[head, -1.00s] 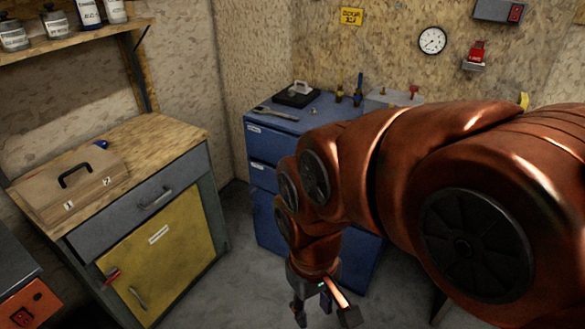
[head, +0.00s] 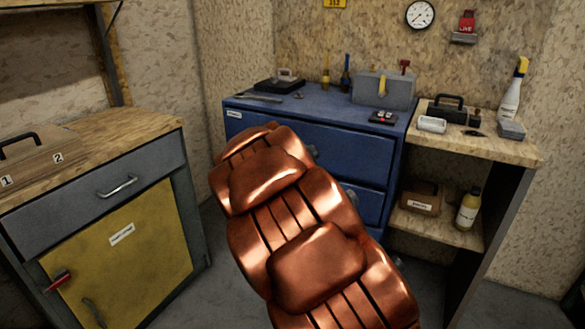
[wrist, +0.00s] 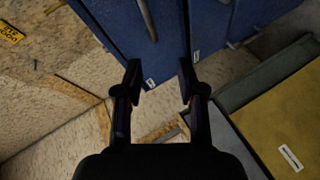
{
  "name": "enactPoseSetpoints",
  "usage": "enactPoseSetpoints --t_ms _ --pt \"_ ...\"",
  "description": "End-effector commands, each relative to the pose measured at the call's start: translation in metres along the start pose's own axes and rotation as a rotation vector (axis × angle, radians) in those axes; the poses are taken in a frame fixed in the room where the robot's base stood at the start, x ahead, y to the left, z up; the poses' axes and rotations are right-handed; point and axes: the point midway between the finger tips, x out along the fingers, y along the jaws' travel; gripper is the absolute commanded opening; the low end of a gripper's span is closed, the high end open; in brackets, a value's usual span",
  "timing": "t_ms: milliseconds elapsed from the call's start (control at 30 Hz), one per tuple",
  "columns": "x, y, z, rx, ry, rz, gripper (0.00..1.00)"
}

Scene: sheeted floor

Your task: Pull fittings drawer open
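The blue drawer cabinet (head: 330,105) stands against the back wall with wide drawer fronts (head: 345,150) that look shut. My arm covers much of its front, and some handles are hidden. A small white label sits at its upper left; I cannot read it, so I cannot tell which drawer is the fittings drawer. In the wrist view the blue fronts (wrist: 210,20) fill the top, with a bar handle (wrist: 147,18) and white labels. My gripper (wrist: 159,78) is open and empty, its fingers pointing toward the blue fronts. The head view hides it behind my arm.
At left, a workbench has a grey drawer (head: 100,195) and a yellow door (head: 120,260). A toolbox (head: 384,90) and loose tools lie on the cabinet top. At right, a wooden shelf unit (head: 490,143) holds bottles and boxes. Floor shows between workbench and cabinet.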

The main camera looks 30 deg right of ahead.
Motion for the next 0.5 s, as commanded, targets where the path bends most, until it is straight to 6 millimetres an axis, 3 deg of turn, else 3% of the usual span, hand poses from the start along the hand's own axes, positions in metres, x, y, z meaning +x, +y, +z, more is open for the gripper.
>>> enactPoseSetpoints --t_ms 33,200,300,500 --pt "0.025 -0.016 0.009 -0.053 0.009 0.059 0.39" --pt "0.071 -0.017 0.016 -0.234 0.037 0.282 0.39" --pt "0.089 -0.020 0.021 -0.319 0.037 0.383 0.39" --pt "0.102 -0.020 0.022 -0.417 0.032 0.511 0.39"
